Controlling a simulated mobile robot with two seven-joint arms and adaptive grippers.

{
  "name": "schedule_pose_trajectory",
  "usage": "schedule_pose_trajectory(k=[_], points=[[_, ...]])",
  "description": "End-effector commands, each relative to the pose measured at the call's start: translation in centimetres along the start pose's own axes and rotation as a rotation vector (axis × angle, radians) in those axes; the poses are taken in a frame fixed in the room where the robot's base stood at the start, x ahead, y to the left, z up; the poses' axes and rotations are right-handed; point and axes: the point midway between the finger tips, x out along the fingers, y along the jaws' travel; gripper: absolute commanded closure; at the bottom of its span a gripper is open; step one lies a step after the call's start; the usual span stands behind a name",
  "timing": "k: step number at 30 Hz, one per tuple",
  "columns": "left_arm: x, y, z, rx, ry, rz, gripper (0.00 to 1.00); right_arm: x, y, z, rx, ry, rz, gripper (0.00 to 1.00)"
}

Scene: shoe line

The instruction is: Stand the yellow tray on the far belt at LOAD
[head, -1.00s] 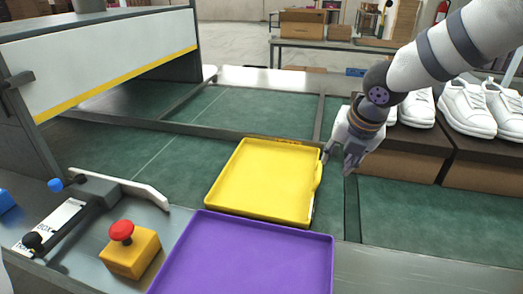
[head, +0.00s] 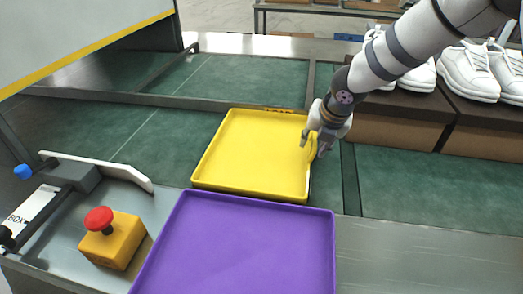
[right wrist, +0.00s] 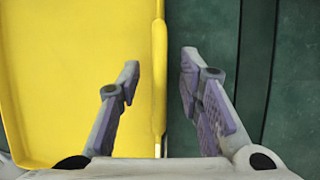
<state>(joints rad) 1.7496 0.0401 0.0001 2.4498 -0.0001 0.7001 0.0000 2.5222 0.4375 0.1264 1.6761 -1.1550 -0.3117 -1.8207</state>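The yellow tray (head: 255,150) lies flat and empty on the green belt surface, just in front of a metal rail. Dark lettering (head: 280,111) shows at its far edge, partly hidden and too small to read surely. My right gripper (head: 313,146) is at the tray's right wall. In the right wrist view, its two fingers (right wrist: 160,75) are apart, one over the tray's inside and one over the green belt, with the yellow rim (right wrist: 160,45) between them. Neither finger visibly presses the rim. My left gripper is not in view.
A purple tray (head: 245,250) lies directly in front of the yellow one. An emergency button on a yellow box (head: 112,240) and a lever (head: 95,170) are at the left. White shoes (head: 468,72) on brown boxes (head: 400,125) stand right. The green belt (head: 245,80) behind the rail is clear.

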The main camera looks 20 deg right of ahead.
Motion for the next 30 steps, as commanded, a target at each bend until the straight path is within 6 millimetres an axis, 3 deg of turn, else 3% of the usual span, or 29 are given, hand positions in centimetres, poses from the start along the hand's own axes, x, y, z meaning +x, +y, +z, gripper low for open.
schedule_pose_trajectory(k=[3, 7, 8, 22, 26, 30], points=[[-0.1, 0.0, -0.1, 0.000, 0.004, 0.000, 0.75, -0.3, 0.1, 0.1, 0.000, -0.003, 0.002, 0.69], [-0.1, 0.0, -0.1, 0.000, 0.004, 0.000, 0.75, -0.3, 0.1, 0.1, 0.000, -0.003, 0.002, 0.99], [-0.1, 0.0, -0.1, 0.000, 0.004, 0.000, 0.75, -0.3, 0.1, 0.1, 0.000, -0.003, 0.002, 1.00], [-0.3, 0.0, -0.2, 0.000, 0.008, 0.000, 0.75, -1.0, 0.3, 0.5, 0.001, -0.006, 0.004, 1.00], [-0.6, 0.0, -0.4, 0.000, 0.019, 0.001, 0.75, -3.2, 0.8, 1.4, 0.004, -0.008, 0.008, 1.00], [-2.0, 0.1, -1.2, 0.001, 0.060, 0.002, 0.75, -7.4, 2.5, 0.6, -0.004, -0.015, 0.011, 1.00]])
